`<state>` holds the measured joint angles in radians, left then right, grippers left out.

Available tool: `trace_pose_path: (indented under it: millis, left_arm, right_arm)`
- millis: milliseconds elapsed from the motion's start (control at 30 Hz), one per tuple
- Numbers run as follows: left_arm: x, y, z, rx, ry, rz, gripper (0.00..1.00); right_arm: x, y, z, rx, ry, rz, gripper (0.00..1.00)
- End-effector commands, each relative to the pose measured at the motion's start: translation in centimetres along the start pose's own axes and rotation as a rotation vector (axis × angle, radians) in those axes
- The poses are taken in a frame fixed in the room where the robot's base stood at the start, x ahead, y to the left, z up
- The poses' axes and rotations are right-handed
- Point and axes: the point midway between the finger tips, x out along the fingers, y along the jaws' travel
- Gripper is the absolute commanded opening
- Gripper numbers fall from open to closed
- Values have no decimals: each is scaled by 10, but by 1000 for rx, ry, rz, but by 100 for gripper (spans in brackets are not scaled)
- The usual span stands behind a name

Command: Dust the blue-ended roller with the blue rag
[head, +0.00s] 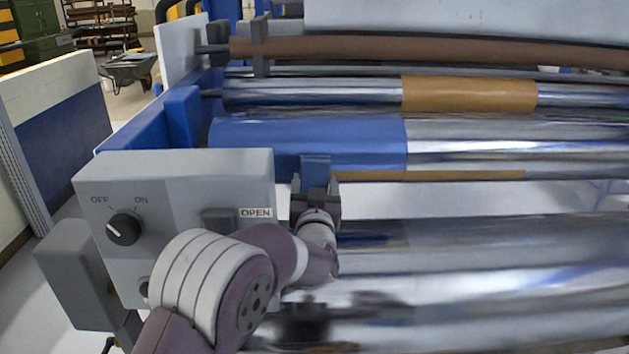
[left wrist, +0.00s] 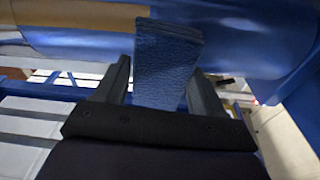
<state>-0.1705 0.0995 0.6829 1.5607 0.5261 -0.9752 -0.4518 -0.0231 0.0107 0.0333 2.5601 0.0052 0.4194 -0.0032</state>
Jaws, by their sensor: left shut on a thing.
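The blue-ended roller (head: 300,133) lies across the machine in the head view, blue at its left end and shiny metal to the right. My left gripper (head: 316,183) is in front of the blue end, shut on the blue rag (head: 316,165). In the left wrist view the rag (left wrist: 168,62) stands up between the two fingers of the gripper (left wrist: 158,88), with its top in front of the roller (left wrist: 240,35). I cannot tell whether the rag touches the roller. My right gripper is not in view.
A grey control box (head: 180,200) with an OFF/ON knob stands left of my left gripper. Behind the roller are an orange-banded roller (head: 468,93) and a brown roller (head: 420,50). A large shiny roller (head: 500,260) lies in front. A blue-white panel (head: 55,130) stands at far left.

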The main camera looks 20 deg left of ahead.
Motion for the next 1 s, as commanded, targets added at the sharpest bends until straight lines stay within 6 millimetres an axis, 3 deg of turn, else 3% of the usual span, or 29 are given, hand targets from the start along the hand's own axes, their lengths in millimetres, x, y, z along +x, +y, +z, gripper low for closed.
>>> trace_pose_path:
  millis: [200, 500, 767, 1000]
  left_arm:
    - [-19, 0, -2, 0, 0, 1, 36]
    - [-21, 0, -2, 0, 0, 0, 36]
    - [-47, 0, -6, 0, 0, 1, 36]
    - [-49, 0, -6, 1, 0, 0, 36]
  right_arm:
    - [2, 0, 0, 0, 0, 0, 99]
    - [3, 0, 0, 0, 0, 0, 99]
    - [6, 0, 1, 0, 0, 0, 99]
    - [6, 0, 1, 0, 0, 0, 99]
